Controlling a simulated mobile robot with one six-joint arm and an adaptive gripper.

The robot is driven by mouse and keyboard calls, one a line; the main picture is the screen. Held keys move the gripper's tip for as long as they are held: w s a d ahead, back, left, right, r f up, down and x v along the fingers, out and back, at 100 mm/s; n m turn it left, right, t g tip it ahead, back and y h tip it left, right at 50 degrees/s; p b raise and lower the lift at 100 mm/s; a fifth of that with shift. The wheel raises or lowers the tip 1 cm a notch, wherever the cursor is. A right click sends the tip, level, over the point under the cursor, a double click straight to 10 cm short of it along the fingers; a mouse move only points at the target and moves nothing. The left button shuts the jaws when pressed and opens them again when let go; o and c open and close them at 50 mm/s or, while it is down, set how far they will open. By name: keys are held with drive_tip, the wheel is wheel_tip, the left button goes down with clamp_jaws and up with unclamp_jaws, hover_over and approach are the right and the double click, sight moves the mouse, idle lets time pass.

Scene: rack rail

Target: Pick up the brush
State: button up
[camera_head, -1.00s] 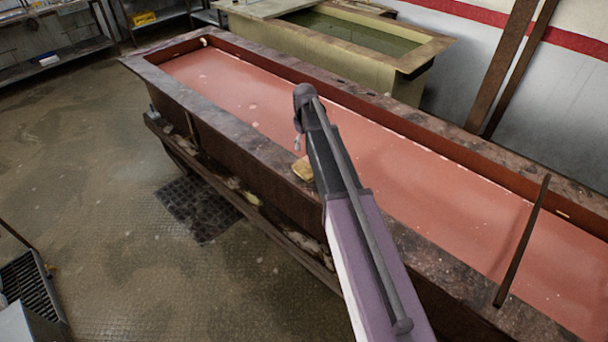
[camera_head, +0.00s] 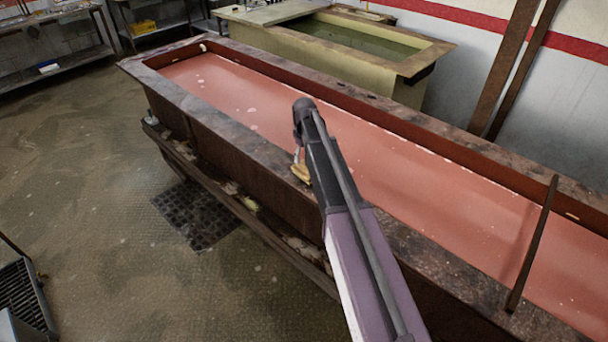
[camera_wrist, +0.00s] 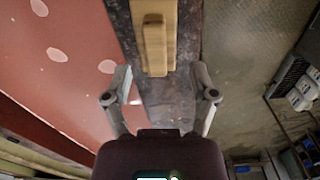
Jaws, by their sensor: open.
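The brush (camera_head: 301,172) is a tan wooden block lying on the dark rim of the long tank, partly hidden behind my arm in the head view. In the wrist view the brush (camera_wrist: 153,32) lies lengthwise along the rim, and its far end runs out of the frame. My gripper (camera_wrist: 160,84) is open and empty, with one finger on each side of the line of the brush. The brush's near end lies between and just beyond the fingertips, with no visible contact. In the head view my gripper (camera_head: 297,158) shows only as a sliver just above the brush.
The long tank (camera_head: 190,108) holds red liquid. A brown bar (camera_head: 532,243) crosses it at the right. A ledge with debris (camera_head: 250,205) runs along its near side. A yellowish tank (camera_head: 270,42) of green liquid stands behind. The floor at the left (camera_head: 90,200) is largely open.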

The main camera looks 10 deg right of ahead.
sight(305, 166)
idle(0.3)
drive_tip(key=f+b, duration=0.3)
drive_tip(key=shift+w+d+f, duration=0.1)
drive_tip(key=shift+w+f, duration=0.15)
drive_tip(key=shift+f+b, duration=0.9)
drive_tip(key=shift+b, duration=0.2)
drive_tip(key=shift+c, duration=0.2)
clamp_jaws()
